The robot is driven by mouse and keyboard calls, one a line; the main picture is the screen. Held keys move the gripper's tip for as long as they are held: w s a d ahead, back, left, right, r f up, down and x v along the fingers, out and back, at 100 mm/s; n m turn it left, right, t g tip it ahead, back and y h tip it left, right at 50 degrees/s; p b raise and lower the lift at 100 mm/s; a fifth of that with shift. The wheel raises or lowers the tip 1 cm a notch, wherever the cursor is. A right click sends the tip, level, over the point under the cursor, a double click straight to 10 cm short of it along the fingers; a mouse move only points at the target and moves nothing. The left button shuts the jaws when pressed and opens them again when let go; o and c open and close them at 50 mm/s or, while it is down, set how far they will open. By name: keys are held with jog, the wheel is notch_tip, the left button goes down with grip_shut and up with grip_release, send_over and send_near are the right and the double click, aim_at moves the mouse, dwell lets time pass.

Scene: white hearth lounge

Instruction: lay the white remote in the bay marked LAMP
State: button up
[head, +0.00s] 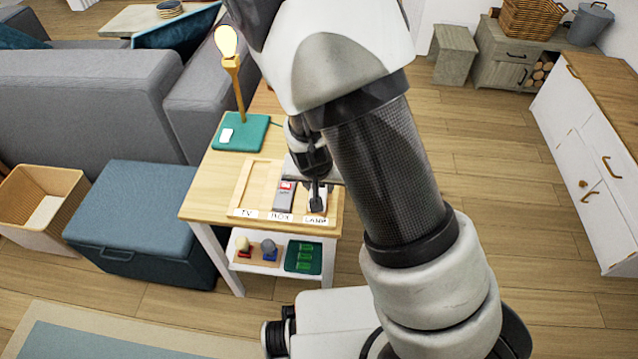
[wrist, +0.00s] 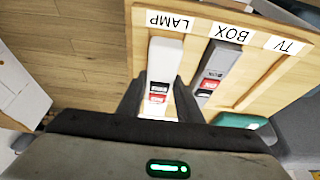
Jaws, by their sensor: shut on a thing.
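The white remote (wrist: 165,60) is between my gripper's (wrist: 160,88) two fingers in the wrist view, and they are shut on it. It lies lengthwise in line with the bay marked LAMP (wrist: 169,20), its far end close to that label. Whether it touches the bay's floor I cannot tell.
A grey remote (head: 284,199) lies in the BOX bay. The TV bay (head: 251,195) looks empty. A lamp on a teal base (head: 241,132) stands behind the rack, with a white item on the base. A blue ottoman (head: 132,220) stands left of the table.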

jog(key=shift+f+b, duration=0.55)
jog(key=shift+f, duration=0.25)
jog(key=shift+s+f+b, duration=0.2)
jog(key=shift+f+b, duration=0.2)
jog(key=shift+s+f, duration=0.15)
jog(key=shift+f, duration=0.15)
jog(key=shift+b, duration=0.35)
jog(key=o, duration=1.1)
jog(key=shift+s+f, duration=0.1)
jog(key=shift+f, duration=0.05)
jog(key=shift+o, duration=0.4)
jog(key=w+p+v, duration=0.1)
jog(key=p+v, duration=0.9)
jog(key=v, duration=0.7)
jog(key=shift+r, duration=0.55)
jog(key=shift+s+r+p, duration=0.3)
jog(key=shift+r+p, duration=0.15)
jog(key=shift+p, duration=0.1)
